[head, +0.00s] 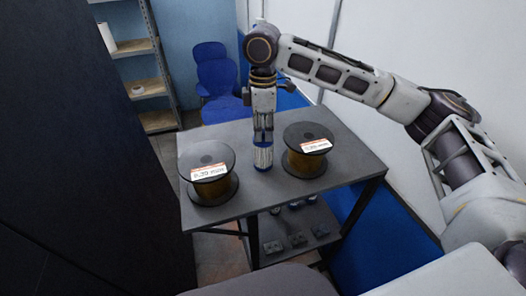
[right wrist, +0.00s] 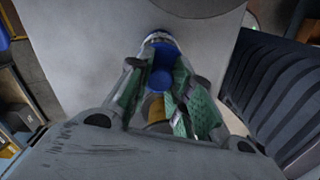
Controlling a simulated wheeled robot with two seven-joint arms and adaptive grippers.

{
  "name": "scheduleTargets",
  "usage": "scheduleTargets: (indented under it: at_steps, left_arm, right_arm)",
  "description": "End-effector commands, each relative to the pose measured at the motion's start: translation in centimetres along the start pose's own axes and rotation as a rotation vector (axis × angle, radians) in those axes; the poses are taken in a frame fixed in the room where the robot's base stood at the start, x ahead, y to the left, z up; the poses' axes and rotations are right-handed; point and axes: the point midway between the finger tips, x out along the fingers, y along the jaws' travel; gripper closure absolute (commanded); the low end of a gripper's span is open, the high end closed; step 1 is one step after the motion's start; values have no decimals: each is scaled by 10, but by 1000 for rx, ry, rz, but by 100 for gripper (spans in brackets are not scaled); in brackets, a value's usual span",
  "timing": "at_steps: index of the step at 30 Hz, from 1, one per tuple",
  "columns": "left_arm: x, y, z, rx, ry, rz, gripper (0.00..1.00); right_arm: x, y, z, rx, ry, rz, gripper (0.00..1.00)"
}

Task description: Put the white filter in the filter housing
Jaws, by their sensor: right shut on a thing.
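A white cylinder with blue at its top and bottom (head: 263,158) stands upright on the grey table between two spools. It looks like the filter piece, but I cannot tell whether it is the white filter, the housing or one inside the other. My right gripper (head: 263,132) reaches straight down from above, its fingers at the cylinder's top. In the right wrist view, my right gripper (right wrist: 163,92) has its green-padded fingers on either side of the blue top (right wrist: 162,70) and is shut on it. The fingers hide part of the cylinder. My left gripper is not in view.
A dark spool with amber winding and a label (head: 208,172) stands left of the cylinder, and a similar spool (head: 307,148) stands close on its right. The grey table (head: 345,160) is clear at its right corner. A lower shelf (head: 295,238) holds small items. A blue chair (head: 213,72) stands behind.

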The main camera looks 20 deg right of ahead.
Motion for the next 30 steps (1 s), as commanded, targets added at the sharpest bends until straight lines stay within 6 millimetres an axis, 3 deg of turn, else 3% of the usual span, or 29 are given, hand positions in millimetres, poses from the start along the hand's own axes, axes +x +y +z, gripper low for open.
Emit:
scheduleTargets:
  at_steps: [19, 30]
  left_arm:
    - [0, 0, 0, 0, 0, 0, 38]
    - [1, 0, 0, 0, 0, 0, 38]
  right_arm:
    - [-5, 0, 0, 0, 1, 1, 100]
    - [-47, 1, -1, 0, 2, 3, 100]
